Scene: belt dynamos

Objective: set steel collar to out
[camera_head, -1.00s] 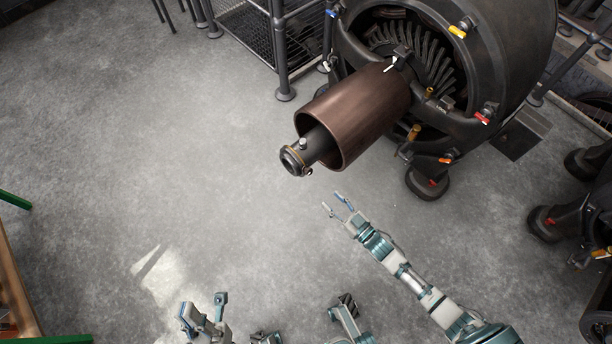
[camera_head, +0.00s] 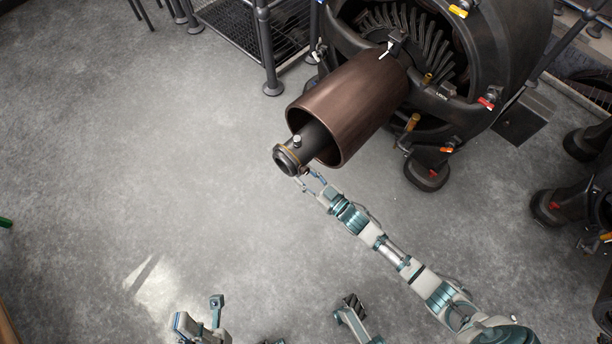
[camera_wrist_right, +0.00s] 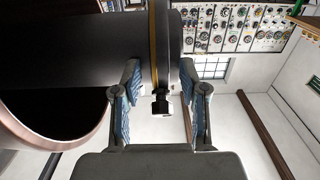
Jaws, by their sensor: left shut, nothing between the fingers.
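A dark steel collar (camera_head: 288,159) sits at the free end of a black shaft (camera_head: 312,142) that sticks out of a brown cylinder (camera_head: 352,103). It has a thin brass ring and a small knob on top (camera_head: 297,141). In the right wrist view the collar (camera_wrist_right: 174,45) stands above my fingers, and a small bolt (camera_wrist_right: 162,104) hangs from it between them. My right gripper (camera_head: 309,181) is open just below the collar; its fingers (camera_wrist_right: 160,90) flank the bolt with gaps on both sides. My left gripper (camera_head: 200,318) is shut and empty at the bottom left, far from the collar.
The large dark machine housing (camera_head: 500,55) carries several coloured levers and stands behind the cylinder. A railing (camera_head: 268,50) is at the top. The right wrist view shows a dial panel (camera_wrist_right: 235,28) behind.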

